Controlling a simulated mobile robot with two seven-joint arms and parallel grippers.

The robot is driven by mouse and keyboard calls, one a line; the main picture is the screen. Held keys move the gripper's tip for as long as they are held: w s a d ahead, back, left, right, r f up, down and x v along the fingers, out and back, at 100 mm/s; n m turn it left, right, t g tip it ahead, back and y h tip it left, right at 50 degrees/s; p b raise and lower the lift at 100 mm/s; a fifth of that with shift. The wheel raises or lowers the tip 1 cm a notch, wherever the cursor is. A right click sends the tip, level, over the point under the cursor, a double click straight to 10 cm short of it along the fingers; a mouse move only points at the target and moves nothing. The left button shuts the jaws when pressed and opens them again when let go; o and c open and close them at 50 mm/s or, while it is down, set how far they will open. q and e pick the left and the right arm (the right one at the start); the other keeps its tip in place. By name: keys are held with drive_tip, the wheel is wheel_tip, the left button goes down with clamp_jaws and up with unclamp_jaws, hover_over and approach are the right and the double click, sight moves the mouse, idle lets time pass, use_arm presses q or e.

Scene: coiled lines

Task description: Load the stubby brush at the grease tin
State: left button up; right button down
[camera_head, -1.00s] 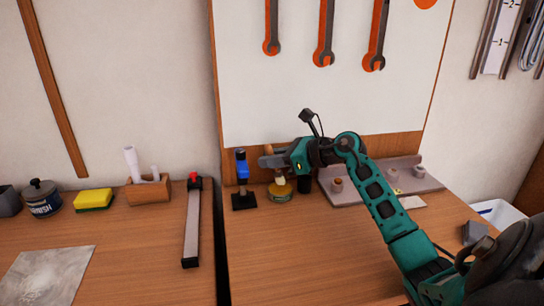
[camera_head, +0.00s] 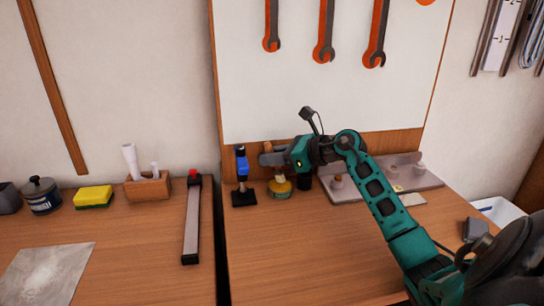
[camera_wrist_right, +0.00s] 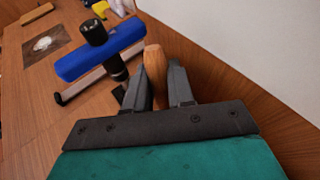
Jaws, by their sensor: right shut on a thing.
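My right gripper (camera_head: 272,158) is shut on the stubby brush. The brush's wooden handle (camera_wrist_right: 155,72) stands between the two fingers in the right wrist view. In the head view the brush's lower part (camera_head: 280,176) points down at the grease tin (camera_head: 281,191), a small round tin with a yellowish side. The brush end is at the tin's mouth; I cannot tell how deep it sits or whether grease is on it. The left gripper is not in view.
A blue-headed tool on a black base (camera_head: 242,178) stands close left of the tin; its blue bar (camera_wrist_right: 100,48) shows near the fingers. A dark cup (camera_head: 304,183) and a grey rack (camera_head: 345,194) are to the right. The front bench is clear.

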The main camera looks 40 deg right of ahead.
drive_tip(key=shift+f+b, duration=0.3)
drive_tip(key=shift+f, duration=0.1)
idle(0.6)
drive_tip(key=shift+r, duration=0.1)
drive_tip(key=shift+r+p, duration=2.3)
drive_tip(key=shift+r, duration=1.15)
drive_tip(key=shift+s, duration=0.1)
